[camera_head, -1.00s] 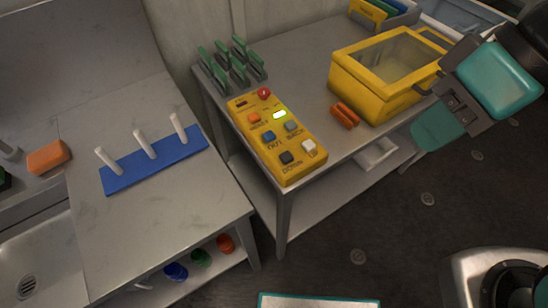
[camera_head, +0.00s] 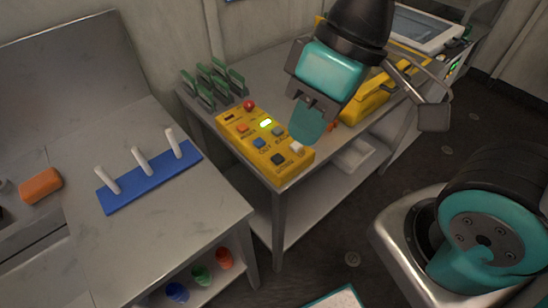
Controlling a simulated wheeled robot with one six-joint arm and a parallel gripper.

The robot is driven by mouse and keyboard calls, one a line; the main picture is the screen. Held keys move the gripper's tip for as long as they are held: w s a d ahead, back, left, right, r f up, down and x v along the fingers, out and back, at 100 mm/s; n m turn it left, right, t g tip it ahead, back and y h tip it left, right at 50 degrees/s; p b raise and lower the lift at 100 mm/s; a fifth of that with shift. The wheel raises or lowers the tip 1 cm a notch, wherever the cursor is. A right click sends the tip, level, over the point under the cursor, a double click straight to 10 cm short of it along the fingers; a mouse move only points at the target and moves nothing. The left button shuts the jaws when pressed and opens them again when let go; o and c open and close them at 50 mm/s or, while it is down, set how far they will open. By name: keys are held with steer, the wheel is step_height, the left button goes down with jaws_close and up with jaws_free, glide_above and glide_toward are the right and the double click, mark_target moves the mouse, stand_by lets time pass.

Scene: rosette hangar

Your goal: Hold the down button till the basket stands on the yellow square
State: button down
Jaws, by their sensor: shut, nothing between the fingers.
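The yellow control box (camera_head: 262,150) lies on the grey table near its front left corner. Its black button (camera_head: 278,159) is at the near end, where the DOWN label was legible in the earlier frame. A white button (camera_head: 296,147) sits right of it. A small display (camera_head: 265,123) glows yellow-green. My gripper (camera_head: 307,128) is shut and empty, its teal fingers pointing down over the right side of the box, close to the white button. Whether it touches the box cannot be told. No basket and no yellow square can be made out.
A yellow case (camera_head: 368,103) is partly hidden behind my gripper. A green rack (camera_head: 212,85) stands behind the control box. On the left bench are a blue peg board (camera_head: 150,178) and an orange block (camera_head: 40,185). Coloured cups (camera_head: 200,274) sit on a shelf below.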

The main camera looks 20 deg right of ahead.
steer(key=w+f+h+p, duration=0.2)
steer(key=w+f+p, duration=0.1)
steer(key=w, duration=0.3)
steer(key=n+t+h+p, duration=0.4)
steer(key=n+h+p, duration=0.25)
steer(key=h, duration=0.45)
glide_above(279, 160)
step_height(279, 160, down, 13)
steer(key=shift+w+f, duration=0.15)
steer(key=shift+f, duration=0.1)
step_height(279, 160, down, 9)
steer(key=b, duration=0.7)
steer(key=shift+r, duration=0.2)
steer(key=shift+f, duration=0.15)
steer(key=shift+f+b, duration=0.25)
steer(key=shift+b, duration=0.15)
